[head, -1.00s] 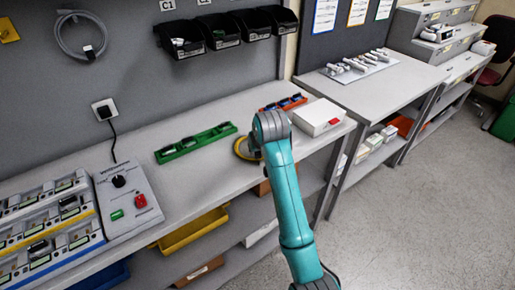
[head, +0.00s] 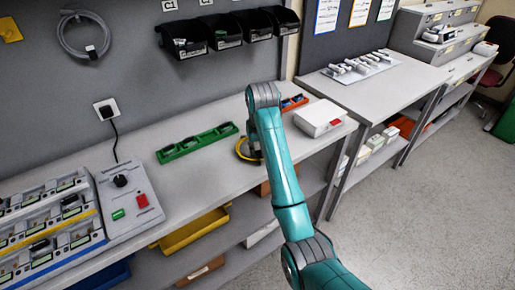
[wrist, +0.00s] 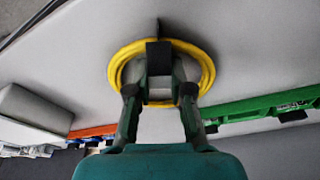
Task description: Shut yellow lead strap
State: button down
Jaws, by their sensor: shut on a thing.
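The yellow lead (wrist: 208,72) is a coil lying on the grey bench top, seen in the wrist view.
A green tray (head: 197,143) lies to the left of the coil. An orange-red tray (head: 293,102) and a white box (head: 319,118) stand to the right. A grey control box (head: 128,200) is further left. The bench's front edge is close to the coil.

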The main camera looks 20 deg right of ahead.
jog(key=shift+f, duration=0.1)
jog(key=c, duration=1)
grip_release()
